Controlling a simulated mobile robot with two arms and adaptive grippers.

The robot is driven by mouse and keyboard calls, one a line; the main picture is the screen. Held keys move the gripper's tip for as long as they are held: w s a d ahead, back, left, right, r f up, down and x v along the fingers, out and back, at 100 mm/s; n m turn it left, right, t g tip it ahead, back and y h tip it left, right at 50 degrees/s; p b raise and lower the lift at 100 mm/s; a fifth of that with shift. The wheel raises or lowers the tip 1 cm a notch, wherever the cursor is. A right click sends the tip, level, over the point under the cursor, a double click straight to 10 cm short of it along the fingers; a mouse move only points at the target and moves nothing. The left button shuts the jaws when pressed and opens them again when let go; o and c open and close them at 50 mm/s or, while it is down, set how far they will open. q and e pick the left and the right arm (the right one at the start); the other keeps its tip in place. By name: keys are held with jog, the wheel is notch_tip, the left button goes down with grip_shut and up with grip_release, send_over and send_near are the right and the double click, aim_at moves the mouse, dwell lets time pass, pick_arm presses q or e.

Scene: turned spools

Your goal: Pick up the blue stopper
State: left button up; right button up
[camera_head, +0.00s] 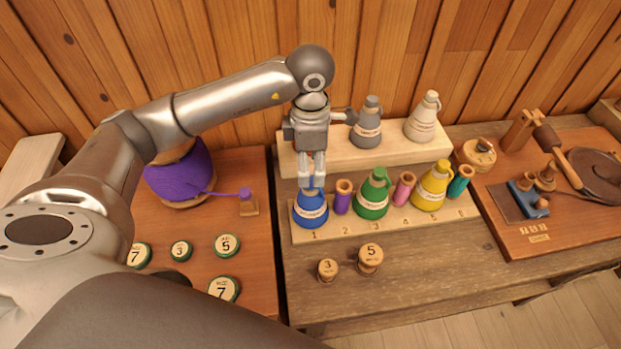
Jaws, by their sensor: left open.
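The blue stopper (311,211) is a cone-shaped piece with a pale label band. It stands upright at the spot marked 1, at the left end of the numbered light wood board (385,229). My left gripper (312,180) points down from above, its fingers open at the stopper's narrow blue top. The fingers partly hide that top, and I cannot tell whether they touch it. My right gripper is not in view.
A purple cylinder (342,198) stands close right of the blue stopper, then a green stopper (372,196), a pink cylinder (403,190) and a yellow stopper (432,188). Grey (367,126) and white (423,119) stoppers stand on the raised shelf behind. Corks (370,258) stand in front.

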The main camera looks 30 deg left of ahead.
pick_arm(q)
jog(key=shift+w+a+f, duration=0.1)
jog(key=shift+w+f, duration=0.05)
jog(key=shift+f, duration=0.25)
notch_tip(320, 180, down, 4)
jog(key=shift+w+a+r+p, duration=0.15)
jog(key=shift+r+p, duration=0.1)
jog(key=shift+p, duration=0.85)
jog(key=shift+f, duration=0.35)
jog(key=shift+w+f, duration=0.1)
jog(key=shift+f, duration=0.15)
jog(key=c, duration=0.7)
jog(key=shift+c, duration=0.5)
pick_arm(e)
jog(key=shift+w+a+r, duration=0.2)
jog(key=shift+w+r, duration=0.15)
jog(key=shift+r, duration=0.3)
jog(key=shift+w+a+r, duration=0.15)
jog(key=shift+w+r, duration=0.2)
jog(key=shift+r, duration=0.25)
